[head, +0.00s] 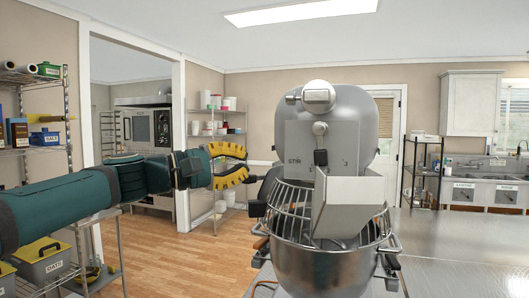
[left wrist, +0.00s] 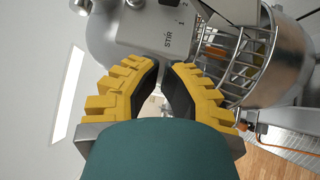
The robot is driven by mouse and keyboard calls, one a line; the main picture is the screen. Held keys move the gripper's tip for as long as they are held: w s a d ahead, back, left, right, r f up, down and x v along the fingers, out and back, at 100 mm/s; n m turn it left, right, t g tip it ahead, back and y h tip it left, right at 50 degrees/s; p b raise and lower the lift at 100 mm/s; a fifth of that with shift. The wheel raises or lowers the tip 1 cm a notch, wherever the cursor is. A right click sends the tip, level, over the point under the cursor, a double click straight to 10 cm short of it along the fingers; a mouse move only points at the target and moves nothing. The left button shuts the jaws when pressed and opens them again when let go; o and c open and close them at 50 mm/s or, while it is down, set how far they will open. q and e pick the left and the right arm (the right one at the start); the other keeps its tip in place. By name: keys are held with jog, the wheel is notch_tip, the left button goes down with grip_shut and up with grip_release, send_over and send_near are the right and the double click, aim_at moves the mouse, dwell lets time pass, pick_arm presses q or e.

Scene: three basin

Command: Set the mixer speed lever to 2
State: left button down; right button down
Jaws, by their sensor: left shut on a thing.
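The mixer (head: 359,118) is a large grey stand mixer with a metal bowl (head: 322,262) and wire guard (head: 290,205). Its speed lever (head: 320,157) has a black grip and hangs down from a round pivot between the STIR mark and the 3 mark. I cannot tell exactly which setting it points to. My left gripper (head: 247,164) is left of the mixer head, apart from the lever in the head view. In the left wrist view, its yellow fingers (left wrist: 168,72) point at the mixer's STIR, 1, 2 panel (left wrist: 158,28). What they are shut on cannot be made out.
The wire guard and a black part (head: 267,183) on the mixer's left side are close to my left gripper. A steel counter (head: 455,240) extends right. Wire shelves (head: 68,135) stand at the left, with open wooden floor (head: 175,255) in between.

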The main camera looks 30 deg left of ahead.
aim_at(294, 156)
pick_arm(q)
jog(key=x, duration=0.9)
jog(key=shift+w+d+f, duration=0.1)
jog(key=shift+w+d, duration=0.35)
jog(key=shift+d, duration=1)
jog(key=shift+w+d+r, duration=0.15)
jog(key=shift+d+r, duration=0.05)
jog(key=shift+d, duration=0.45)
jog(key=shift+w+d+f+b, duration=0.1)
jog(key=shift+d+f+b, duration=0.05)
jog(key=shift+d+b, duration=0.45)
jog(key=shift+d, duration=0.1)
